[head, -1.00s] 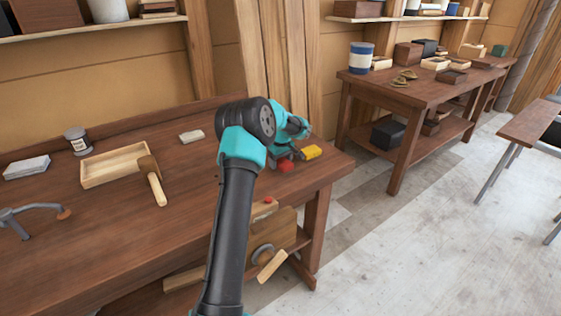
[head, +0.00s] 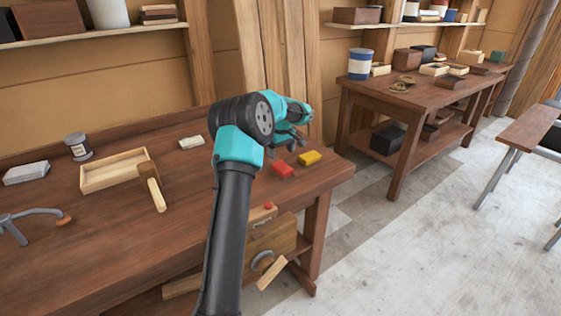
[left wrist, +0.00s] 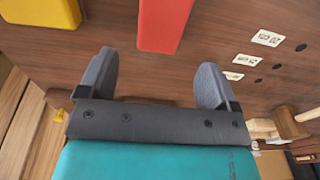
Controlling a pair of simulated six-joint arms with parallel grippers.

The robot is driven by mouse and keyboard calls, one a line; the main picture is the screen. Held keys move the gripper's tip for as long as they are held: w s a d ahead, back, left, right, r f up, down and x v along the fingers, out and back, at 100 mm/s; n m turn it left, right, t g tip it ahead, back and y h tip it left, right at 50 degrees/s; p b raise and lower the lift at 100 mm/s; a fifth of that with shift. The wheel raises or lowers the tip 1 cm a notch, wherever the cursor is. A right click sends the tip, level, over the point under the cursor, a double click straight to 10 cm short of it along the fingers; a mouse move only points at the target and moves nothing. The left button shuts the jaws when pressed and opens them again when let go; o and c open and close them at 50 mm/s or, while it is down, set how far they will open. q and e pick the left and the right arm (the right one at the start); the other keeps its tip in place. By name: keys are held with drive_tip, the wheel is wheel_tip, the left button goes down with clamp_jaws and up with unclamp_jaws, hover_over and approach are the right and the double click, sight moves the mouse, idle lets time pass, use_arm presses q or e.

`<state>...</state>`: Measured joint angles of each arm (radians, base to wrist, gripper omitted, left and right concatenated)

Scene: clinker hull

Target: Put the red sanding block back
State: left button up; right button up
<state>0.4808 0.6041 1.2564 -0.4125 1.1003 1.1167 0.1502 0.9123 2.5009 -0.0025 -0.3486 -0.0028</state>
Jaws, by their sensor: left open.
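The red sanding block (head: 283,169) lies on the workbench near its right end, next to a yellow block (head: 310,157). In the left wrist view the red block (left wrist: 160,22) is at the top, beyond the fingertips and roughly in line with the gap between them; the yellow block (left wrist: 40,12) is at top left. My left gripper (head: 290,142) is just behind the red block in the head view. In the left wrist view my left gripper (left wrist: 155,72) has its fingers spread with nothing between them. My right gripper is not in view.
The workbench (head: 110,230) also holds a wooden tray (head: 112,172), a mallet (head: 154,190), a tin (head: 77,146) and a pale block (head: 191,142). White labels (left wrist: 267,38) and dark round spots mark the bench top. A second bench (head: 430,95) stands behind.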

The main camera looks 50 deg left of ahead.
sight(281, 166)
use_arm(q)
drive_tip(key=shift+d+r, duration=0.2)
drive_tip(key=shift+r, duration=1.95)
